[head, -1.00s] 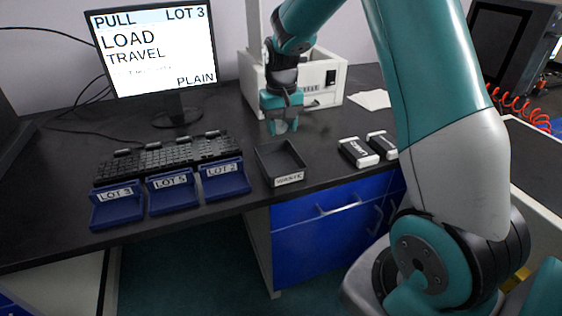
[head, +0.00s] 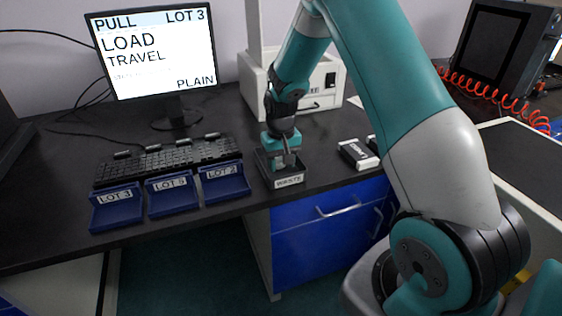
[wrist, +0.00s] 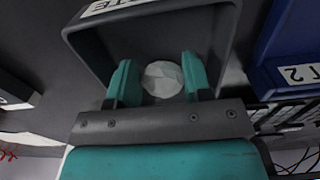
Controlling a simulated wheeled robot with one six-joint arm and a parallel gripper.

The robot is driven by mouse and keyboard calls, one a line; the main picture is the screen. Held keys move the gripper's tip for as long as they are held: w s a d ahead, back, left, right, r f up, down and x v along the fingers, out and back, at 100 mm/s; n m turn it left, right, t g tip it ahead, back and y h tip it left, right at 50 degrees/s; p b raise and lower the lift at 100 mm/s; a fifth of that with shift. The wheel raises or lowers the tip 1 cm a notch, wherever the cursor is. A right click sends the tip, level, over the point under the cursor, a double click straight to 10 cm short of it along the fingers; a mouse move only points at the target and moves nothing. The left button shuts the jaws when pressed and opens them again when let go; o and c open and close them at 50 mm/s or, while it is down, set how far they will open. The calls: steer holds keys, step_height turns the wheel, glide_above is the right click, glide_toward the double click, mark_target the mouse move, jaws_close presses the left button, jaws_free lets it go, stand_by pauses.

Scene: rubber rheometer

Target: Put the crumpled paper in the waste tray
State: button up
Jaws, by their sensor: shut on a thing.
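The crumpled paper (wrist: 162,79) is a pale faceted ball between the two teal fingers of my gripper (wrist: 160,82) in the wrist view. My gripper is shut on it. The waste tray (wrist: 232,40) is a dark open box, and its walls surround the fingers and the paper in the wrist view. In the head view my gripper (head: 284,163) points down over the waste tray (head: 289,182), which stands at the desk's front edge. The paper is hard to make out there, and I cannot tell whether it touches the tray floor.
Blue LOT bins (head: 172,194) stand left of the tray, with a black keyboard (head: 165,160) behind them. A monitor (head: 155,55) stands at the back left and a white machine (head: 320,80) behind my gripper. A white-and-black block (head: 357,153) lies to the right.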

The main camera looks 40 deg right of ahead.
mark_target(281, 161)
steer(key=o, duration=0.9)
steer(key=shift+f, duration=0.1)
step_height(281, 161, up, 12)
steer(key=s+a+r+n+y, duration=0.1)
steer(key=s+a+r+n, duration=0.1)
steer(key=s+a+r, duration=0.4)
steer(key=s+a+r+n+y, duration=0.1)
steer(key=s+a+n, duration=0.2)
steer(key=a, duration=0.5)
steer(key=s+a+r+n, duration=0.1)
steer(key=s+a, duration=0.2)
steer(key=s, duration=0.3)
steer(key=s+a+r+n+y, duration=0.1)
steer(key=s+a+n, duration=0.1)
steer(key=s, duration=0.4)
steer(key=s+a+n+y, duration=0.1)
steer(key=s+a+n, duration=0.1)
steer(key=s+a, duration=0.2)
steer(key=shift+s+a+r, duration=0.2)
steer(key=shift+s, duration=0.3)
steer(key=shift+s+a+r, duration=0.2)
steer(key=shift+s, duration=0.25)
